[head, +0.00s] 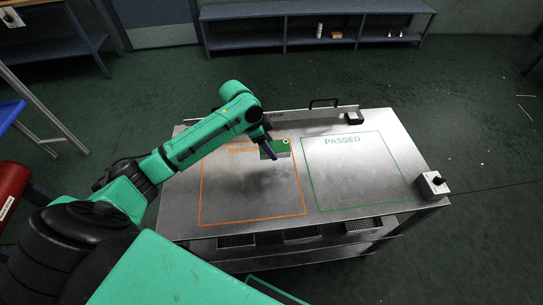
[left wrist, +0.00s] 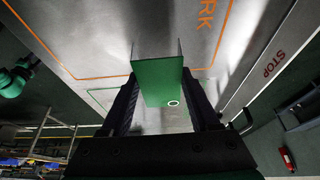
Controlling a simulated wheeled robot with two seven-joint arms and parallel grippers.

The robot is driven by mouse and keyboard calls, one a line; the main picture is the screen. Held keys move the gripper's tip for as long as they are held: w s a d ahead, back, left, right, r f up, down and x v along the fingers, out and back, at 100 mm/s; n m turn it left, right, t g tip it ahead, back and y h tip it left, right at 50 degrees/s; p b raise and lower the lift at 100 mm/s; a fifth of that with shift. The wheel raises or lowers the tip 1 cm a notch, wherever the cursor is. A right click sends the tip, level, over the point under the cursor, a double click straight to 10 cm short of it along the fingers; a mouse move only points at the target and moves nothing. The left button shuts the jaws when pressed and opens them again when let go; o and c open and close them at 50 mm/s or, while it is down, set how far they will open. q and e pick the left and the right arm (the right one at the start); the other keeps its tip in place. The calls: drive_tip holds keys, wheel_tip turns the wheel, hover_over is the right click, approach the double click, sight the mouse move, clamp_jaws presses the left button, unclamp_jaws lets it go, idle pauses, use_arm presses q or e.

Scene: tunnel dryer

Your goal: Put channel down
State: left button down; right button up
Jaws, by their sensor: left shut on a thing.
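My left gripper (head: 268,148) is shut on the channel (head: 281,147), a short piece with a green face and thin metal side walls. In the head view it is over the upper part of the orange-outlined area (head: 203,207) of the metal table. In the left wrist view the channel (left wrist: 158,82) sits between the two dark fingers (left wrist: 160,100), with a small white ring near its lower end. A dark shadow lies on the table below it, so it seems held above the surface. My right gripper is not in view.
The green-outlined PASSED area (head: 355,175) on the right is empty. A raised STOP strip (head: 300,113) with a black handle runs along the far edge. A switch box (head: 433,185) sits at the right edge and a small black block (head: 354,118) at the back.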

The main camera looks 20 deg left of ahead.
sight(270, 164)
use_arm(q)
wheel_tip(270, 164, down, 6)
drive_tip(key=shift+r, duration=0.1)
drive_tip(key=shift+c, duration=0.6)
unclamp_jaws()
drive_tip(key=shift+a, duration=0.15)
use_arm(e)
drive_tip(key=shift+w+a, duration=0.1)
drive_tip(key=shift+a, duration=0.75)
use_arm(q)
drive_tip(key=shift+r, duration=0.2)
drive_tip(key=v, duration=1.1)
drive_tip(key=shift+a, duration=0.15)
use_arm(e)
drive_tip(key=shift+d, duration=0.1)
use_arm(q)
drive_tip(key=shift+s+r, duration=0.1)
drive_tip(key=shift+r, duration=0.05)
